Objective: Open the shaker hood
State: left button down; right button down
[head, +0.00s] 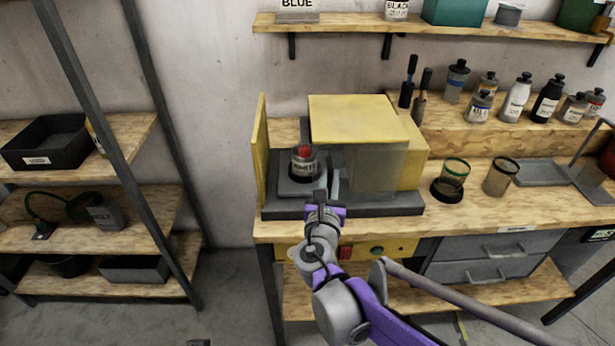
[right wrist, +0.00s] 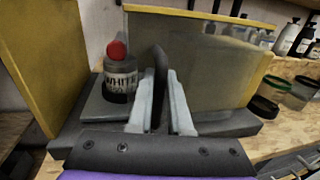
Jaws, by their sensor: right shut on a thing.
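The shaker hood (head: 358,122) is a yellow box with a see-through front, seated on the shaker's dark grey base (head: 385,204). It covers the right part of the base. The left part, with a yellow upright panel (head: 260,150) at its end, is uncovered. A can labelled WHITE with a red top (right wrist: 120,75) stands on a plate there. My right gripper (head: 334,178) is at the hood's left front edge. In the right wrist view its pale fingers (right wrist: 160,98) are shut on the hood's dark curved handle (right wrist: 160,62). My left gripper is out of view.
The shaker stands on a wooden bench (head: 470,205) with two green- and dark-rimmed cups to its right. Several bottles (head: 515,98) stand on a raised ledge behind. A wooden shelf (head: 420,28) hangs above. A shelving rack (head: 90,235) stands at left.

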jog(key=d+p, duration=0.1)
jog(key=d, duration=0.8)
jog(key=c, duration=0.8)
grip_release()
jog(key=shift+c, duration=0.2)
jog(key=shift+s, duration=0.1)
jog(key=s+a, duration=0.2)
jog(key=s, duration=0.8)
jog(key=shift+s, duration=0.25)
